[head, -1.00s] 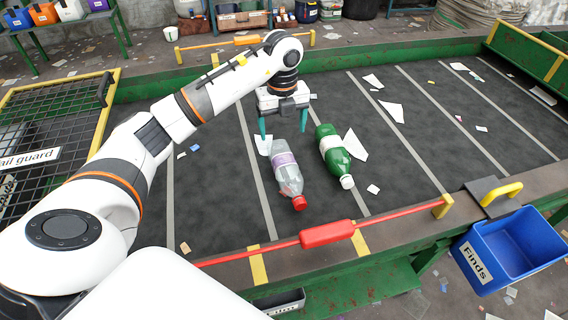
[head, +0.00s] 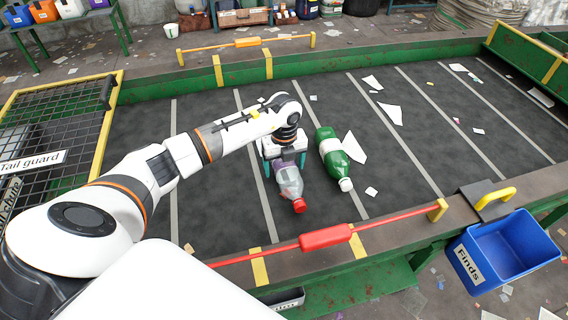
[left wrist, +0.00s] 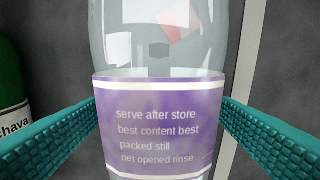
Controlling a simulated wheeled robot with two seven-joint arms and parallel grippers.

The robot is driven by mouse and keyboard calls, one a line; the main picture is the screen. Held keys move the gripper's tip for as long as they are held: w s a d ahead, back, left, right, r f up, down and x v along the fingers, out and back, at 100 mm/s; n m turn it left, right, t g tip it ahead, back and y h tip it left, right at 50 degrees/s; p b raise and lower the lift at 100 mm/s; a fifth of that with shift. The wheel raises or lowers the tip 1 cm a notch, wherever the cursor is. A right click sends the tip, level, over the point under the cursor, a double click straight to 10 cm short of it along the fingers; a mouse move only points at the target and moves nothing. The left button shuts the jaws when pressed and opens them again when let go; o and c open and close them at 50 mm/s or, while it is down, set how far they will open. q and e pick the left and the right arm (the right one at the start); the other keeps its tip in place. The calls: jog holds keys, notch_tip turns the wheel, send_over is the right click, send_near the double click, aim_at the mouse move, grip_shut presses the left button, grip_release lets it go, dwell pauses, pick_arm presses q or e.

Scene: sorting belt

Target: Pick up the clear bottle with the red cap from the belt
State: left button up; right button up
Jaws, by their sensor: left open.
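The clear bottle with the red cap (head: 291,184) lies on the dark belt (head: 215,215), its cap toward the near rail. In the left wrist view its clear body and purple label (left wrist: 158,125) fill the middle. My left gripper (head: 285,168) is open over the bottle's label end. Its teal fingers stand on either side of the bottle, with a gap visible on each side in the wrist view (left wrist: 155,120). The label end is partly hidden by the gripper in the head view. My right gripper is not in view.
A green bottle with a white cap (head: 333,157) lies just right of the clear bottle. Paper scraps (head: 391,112) lie further right. A red pull bar (head: 325,237) runs along the near rail. A blue Finds bin (head: 503,250) hangs at the near right.

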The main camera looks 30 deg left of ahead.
pick_arm(q)
jog(key=shift+f, duration=0.1)
jog(key=c, duration=1)
jog(key=shift+c, duration=0.2)
